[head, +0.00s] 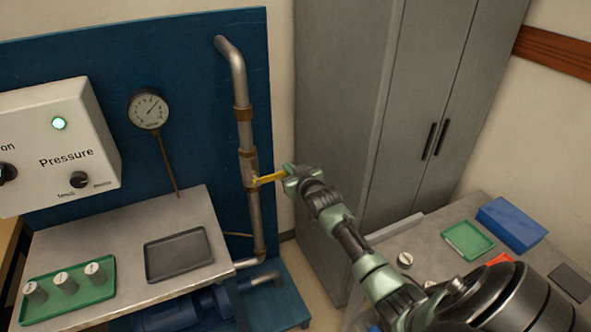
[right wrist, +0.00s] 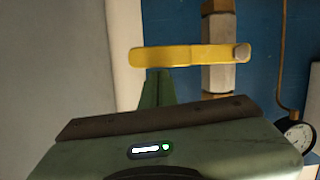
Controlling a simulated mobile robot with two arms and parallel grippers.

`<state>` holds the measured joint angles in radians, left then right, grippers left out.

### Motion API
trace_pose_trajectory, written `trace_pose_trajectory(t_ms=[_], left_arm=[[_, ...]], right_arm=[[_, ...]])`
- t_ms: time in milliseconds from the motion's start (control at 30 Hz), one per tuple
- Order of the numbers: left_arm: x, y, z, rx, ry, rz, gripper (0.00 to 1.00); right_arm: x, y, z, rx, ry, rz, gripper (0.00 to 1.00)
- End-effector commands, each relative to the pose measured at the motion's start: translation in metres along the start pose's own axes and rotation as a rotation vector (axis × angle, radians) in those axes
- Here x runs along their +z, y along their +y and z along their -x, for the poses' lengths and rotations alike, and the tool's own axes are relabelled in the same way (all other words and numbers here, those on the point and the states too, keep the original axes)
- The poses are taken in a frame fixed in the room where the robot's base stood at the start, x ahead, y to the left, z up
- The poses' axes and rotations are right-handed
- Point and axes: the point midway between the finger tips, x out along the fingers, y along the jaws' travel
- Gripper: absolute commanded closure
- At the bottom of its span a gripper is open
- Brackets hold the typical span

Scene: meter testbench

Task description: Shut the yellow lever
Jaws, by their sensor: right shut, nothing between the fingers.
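The yellow lever (head: 268,179) is on the vertical grey pipe (head: 240,95) in the head view. It sticks out sideways from the pipe to the right, roughly level. In the right wrist view the yellow lever (right wrist: 185,56) lies across the upper middle, its pivot end over the pipe (right wrist: 218,75). My right gripper (head: 290,181) is at the lever's free end in the head view. Its shut, empty fingers (right wrist: 157,78) show just below the lever in the right wrist view; whether they touch it I cannot tell. My left gripper is not in view.
A blue panel (head: 190,60) carries the pipe, a pressure gauge (head: 148,110) and a white control box (head: 55,145) with a green light. A grey cabinet (head: 390,80) stands behind my right arm. A bench (head: 200,215) holds a dark tray (head: 178,256) and a green tray (head: 40,312).

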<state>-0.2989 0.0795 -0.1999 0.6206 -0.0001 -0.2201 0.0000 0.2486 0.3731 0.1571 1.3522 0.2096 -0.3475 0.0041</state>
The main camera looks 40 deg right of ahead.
Motion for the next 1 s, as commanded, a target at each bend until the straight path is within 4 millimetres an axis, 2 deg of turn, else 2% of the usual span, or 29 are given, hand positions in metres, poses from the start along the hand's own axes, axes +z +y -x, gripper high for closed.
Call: trace_pose_trajectory(t_ms=[33,200,267,700,1000], left_arm=[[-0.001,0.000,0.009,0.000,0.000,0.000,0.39],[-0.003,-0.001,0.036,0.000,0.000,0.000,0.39],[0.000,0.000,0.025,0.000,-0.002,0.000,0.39],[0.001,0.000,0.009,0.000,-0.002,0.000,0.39],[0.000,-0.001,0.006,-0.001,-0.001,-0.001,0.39]], right_arm=[[-0.013,0.001,0.001,0.000,0.003,0.001,1.00],[-0.048,0.004,0.003,0.000,0.008,0.001,1.00],[-0.036,0.002,0.010,-0.002,0.005,0.002,1.00],[-0.036,0.004,0.082,-0.001,0.008,0.001,1.00],[-0.038,0.005,0.101,0.000,0.007,0.001,1.00]])
